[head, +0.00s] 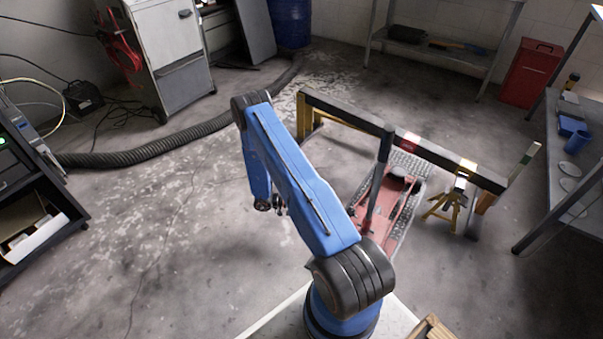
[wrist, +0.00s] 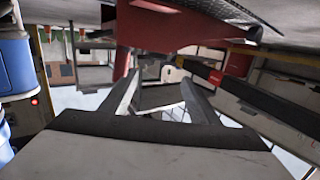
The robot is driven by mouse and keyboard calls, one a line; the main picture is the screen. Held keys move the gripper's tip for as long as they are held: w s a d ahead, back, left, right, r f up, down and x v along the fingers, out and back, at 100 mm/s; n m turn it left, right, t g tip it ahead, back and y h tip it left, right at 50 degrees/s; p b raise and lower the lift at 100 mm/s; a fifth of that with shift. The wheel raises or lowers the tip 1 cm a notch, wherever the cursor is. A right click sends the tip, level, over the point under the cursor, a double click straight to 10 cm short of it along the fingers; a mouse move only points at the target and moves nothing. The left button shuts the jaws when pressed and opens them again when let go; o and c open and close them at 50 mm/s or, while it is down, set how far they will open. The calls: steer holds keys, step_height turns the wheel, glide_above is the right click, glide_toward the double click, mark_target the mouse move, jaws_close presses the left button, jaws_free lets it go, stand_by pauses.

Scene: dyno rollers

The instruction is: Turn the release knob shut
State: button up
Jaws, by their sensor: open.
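The red floor jack (head: 396,208) sits on the floor right of my arm, with its dark handle (head: 378,180) standing up from it. I cannot make out the release knob for certain in either view. In the wrist view, which looks upside down, the jack's red body (wrist: 165,25) fills the top, and a red post (wrist: 122,62) runs down from it behind the left finger. My gripper (wrist: 162,88) is open, with nothing between its fingers. In the head view my gripper (head: 270,205) is small and dark, left of the jack and apart from it.
A dark beam frame (head: 345,114) with yellow ends stands behind and right of the jack. A yellow jack stand (head: 447,207) is right of the jack. A thick black hose (head: 150,152) crosses the floor at left. The floor (head: 190,235) left of my arm is clear.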

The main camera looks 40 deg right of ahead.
steer(key=w+r+n+t, duration=0.1)
steer(key=w+r+t, duration=0.2)
steer(key=w, duration=0.4)
steer(key=w+d+r+n+t+y, duration=0.1)
steer(key=w+r+t, duration=0.3)
steer(key=w, duration=0.3)
steer(key=shift+d+r, duration=0.15)
steer(key=shift+r, duration=0.6)
steer(key=shift+w, duration=0.1)
steer(key=shift+o, duration=0.2)
steer(key=m+g, duration=0.3)
steer(key=g, duration=0.6)
glide_toward(351, 214)
steer(key=shift+h, duration=0.3)
steer(key=x, duration=1.4)
steer(key=shift+w+d+f, duration=0.3)
steer(key=shift+w+d, duration=0.05)
steer(key=shift+w, duration=0.05)
steer(key=shift+c, duration=0.5)
steer(key=c, duration=0.9)
